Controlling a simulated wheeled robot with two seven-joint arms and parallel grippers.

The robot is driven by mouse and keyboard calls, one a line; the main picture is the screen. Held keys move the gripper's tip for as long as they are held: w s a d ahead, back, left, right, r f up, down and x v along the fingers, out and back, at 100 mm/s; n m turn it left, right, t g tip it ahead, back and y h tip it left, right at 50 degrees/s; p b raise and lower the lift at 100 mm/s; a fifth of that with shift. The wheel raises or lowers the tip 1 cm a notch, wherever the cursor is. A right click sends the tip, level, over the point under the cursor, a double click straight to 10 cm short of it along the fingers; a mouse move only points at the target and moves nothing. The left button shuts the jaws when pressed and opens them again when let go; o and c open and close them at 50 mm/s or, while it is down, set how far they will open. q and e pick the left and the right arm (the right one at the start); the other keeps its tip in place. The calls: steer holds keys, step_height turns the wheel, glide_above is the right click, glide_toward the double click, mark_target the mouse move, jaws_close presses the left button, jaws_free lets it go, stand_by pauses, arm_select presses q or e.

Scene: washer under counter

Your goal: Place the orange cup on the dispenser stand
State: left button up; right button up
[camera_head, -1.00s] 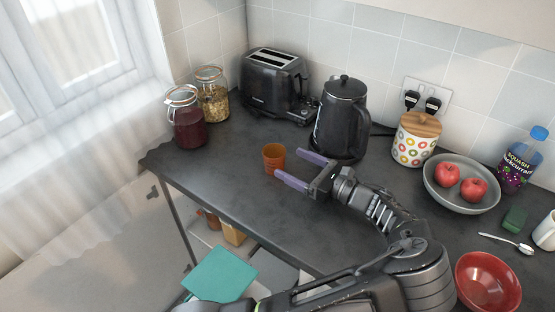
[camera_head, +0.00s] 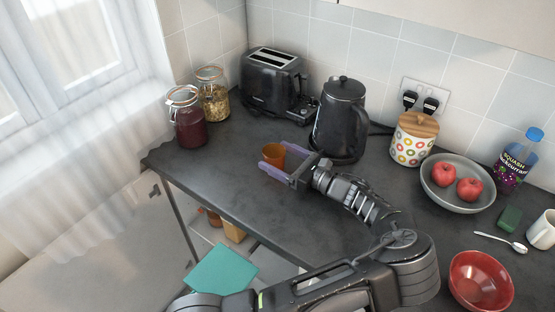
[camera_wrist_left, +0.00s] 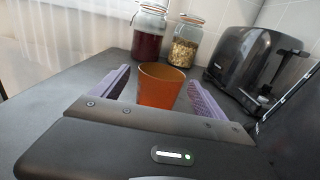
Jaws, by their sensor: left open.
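The orange cup (camera_head: 273,154) stands upright on the dark counter, left of the kettle. My left gripper (camera_head: 284,156) is open with its purple fingers on either side of the cup. In the left wrist view the cup (camera_wrist_left: 161,86) stands between the two spread fingers (camera_wrist_left: 158,92), with a gap showing at each side. I see no dispenser stand that I can make out in these views. My right gripper is not in view.
A black kettle (camera_head: 341,120) stands close to my left gripper, with a toaster (camera_head: 272,82) behind. Two glass jars (camera_head: 187,118) stand near the left end. A patterned canister (camera_head: 412,140), a fruit bowl (camera_head: 457,184) and a red bowl (camera_head: 481,281) are to the right.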

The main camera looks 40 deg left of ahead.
arm_select(q)
steer(key=shift+c, duration=0.2)
steer(key=c, duration=1.5)
step_height(320, 180, up, 10)
steer(key=shift+b, duration=0.9)
